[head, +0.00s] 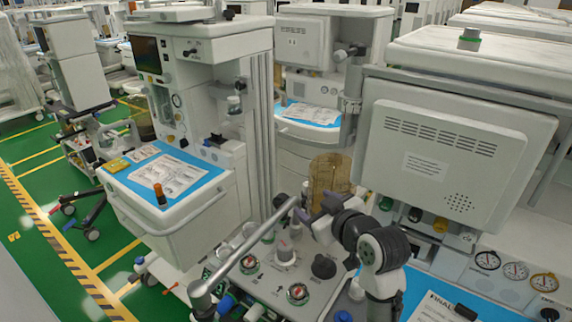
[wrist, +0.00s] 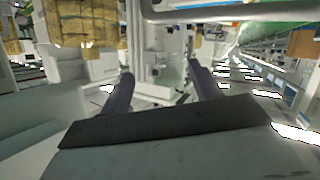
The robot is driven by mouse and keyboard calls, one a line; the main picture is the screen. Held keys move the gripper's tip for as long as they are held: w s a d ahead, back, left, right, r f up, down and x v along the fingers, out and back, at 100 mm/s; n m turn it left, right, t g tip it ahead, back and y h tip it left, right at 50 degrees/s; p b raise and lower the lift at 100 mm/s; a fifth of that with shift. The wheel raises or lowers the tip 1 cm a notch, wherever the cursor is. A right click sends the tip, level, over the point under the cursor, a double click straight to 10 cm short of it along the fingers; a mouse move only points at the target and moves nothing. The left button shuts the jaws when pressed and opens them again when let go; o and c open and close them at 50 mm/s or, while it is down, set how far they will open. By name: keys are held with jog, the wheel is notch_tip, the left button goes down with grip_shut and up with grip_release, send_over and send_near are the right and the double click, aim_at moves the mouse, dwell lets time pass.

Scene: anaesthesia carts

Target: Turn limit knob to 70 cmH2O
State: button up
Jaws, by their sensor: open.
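A breathing-circuit block with several fittings lies below my gripper in the head view. On it stand a white knob-like fitting with a small red mark (head: 285,250) and a black knob (head: 323,266). I cannot tell for sure which is the limit knob, and no scale is readable. My gripper (head: 316,209) is above and to the right of the white fitting, apart from it, close to the amber canister (head: 330,174). In the wrist view my gripper (wrist: 160,88) shows two dark fingers spread wide with nothing between them. No knob is clear in that view.
A grey metal tube (head: 243,255) crosses the front left of the block. A large monitor back (head: 447,148) stands to the right. A cart with blue top (head: 165,180) is at left.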

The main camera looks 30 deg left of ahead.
jog(key=s+a+r+t+y, duration=0.3)
jog(key=a+r, duration=0.4)
jog(key=r, duration=0.3)
jog(key=shift+s+r+y, duration=0.15)
jog(key=shift+r+y, duration=0.2)
jog(key=shift+y, duration=0.15)
